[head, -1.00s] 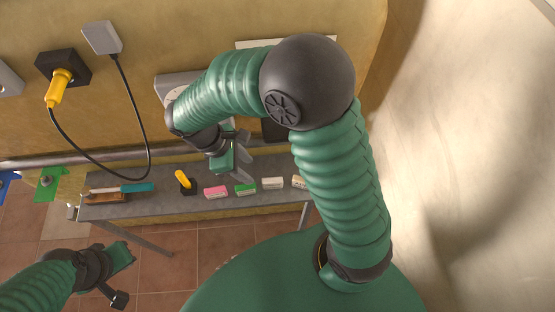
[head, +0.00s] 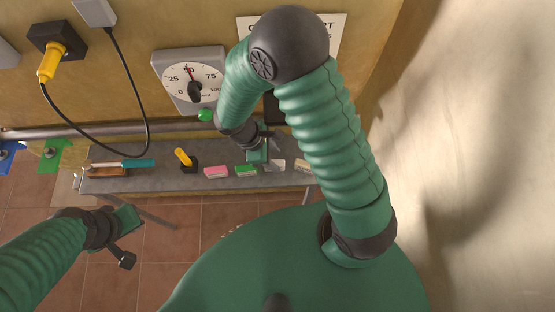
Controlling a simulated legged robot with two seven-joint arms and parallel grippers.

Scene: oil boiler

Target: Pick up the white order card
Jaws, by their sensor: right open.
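A row of small blocks or card stacks lies on the grey shelf (head: 222,183). A white one (head: 279,167), which looks like the white order card, is partly hidden by my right gripper (head: 268,157). My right gripper is open and close above it; I cannot tell whether they touch. To its left lie a green-topped block (head: 245,171) and a pink-topped block (head: 216,172). A cream block (head: 302,166) to the right is partly covered by my arm. My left gripper (head: 129,238) is open and empty, over the floor in front of the shelf.
A yellow-handled tool (head: 184,157) stands in a dark base on the shelf. A brush-like item with a teal handle (head: 137,163) lies at the shelf's left. A dial panel (head: 188,78) and a plugged cable (head: 147,120) are on the wall behind.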

